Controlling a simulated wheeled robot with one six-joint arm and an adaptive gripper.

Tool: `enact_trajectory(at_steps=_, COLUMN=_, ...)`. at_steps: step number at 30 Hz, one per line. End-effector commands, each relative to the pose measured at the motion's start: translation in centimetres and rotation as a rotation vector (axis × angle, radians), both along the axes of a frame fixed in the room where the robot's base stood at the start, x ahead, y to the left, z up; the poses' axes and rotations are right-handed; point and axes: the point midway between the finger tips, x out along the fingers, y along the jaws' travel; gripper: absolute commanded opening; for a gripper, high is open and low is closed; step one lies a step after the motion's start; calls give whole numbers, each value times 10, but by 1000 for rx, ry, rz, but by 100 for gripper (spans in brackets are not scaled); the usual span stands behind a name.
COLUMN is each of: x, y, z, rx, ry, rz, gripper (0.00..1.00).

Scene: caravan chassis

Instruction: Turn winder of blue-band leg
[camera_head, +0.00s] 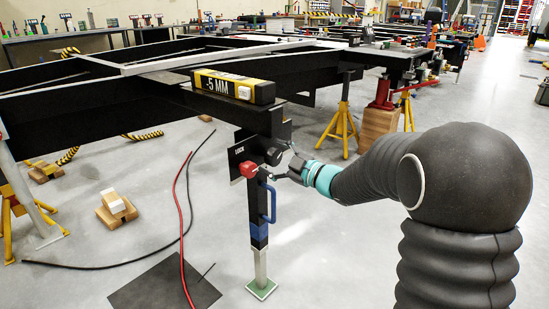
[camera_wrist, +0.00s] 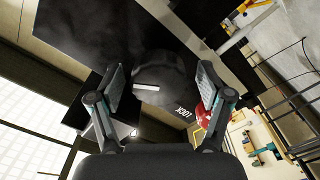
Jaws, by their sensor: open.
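The blue-band leg (camera_head: 259,228) stands upright under the black chassis frame, with a blue band low on its post and its foot on a small green pad (camera_head: 262,289). Its winder, a dark round knob (camera_head: 275,153), sits near the top of the leg. In the wrist view the winder (camera_wrist: 154,72) shows a white bar mark on its face. My gripper (camera_head: 287,168) is open at the leg's right side. In the wrist view its two fingers stand on either side of the winder; I cannot tell whether they touch it.
A red lock knob (camera_head: 246,169) with a "LOCK" plate (camera_head: 238,153) is beside the winder. A blue handle (camera_head: 269,203) juts from the leg. A box reading "-5 MM" (camera_head: 234,86) rests on the frame above. Red and black cables lie on the floor at left. Yellow stands (camera_head: 342,125) are behind.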

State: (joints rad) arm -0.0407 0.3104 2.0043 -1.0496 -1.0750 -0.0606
Motion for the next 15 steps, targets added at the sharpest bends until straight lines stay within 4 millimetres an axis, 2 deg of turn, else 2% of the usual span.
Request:
enact_trajectory(at_steps=1, x=0, y=0, z=0, rx=0, ry=0, rz=0, gripper=78)
enact_trajectory(at_steps=8, x=0, y=0, z=0, rx=0, ry=0, rz=0, gripper=21)
enact_trajectory(at_steps=9, x=0, y=0, z=0, rx=0, ry=0, rz=0, gripper=18)
enact_trajectory(at_steps=15, x=0, y=0, z=3, rx=32, ry=44, rz=1, gripper=18)
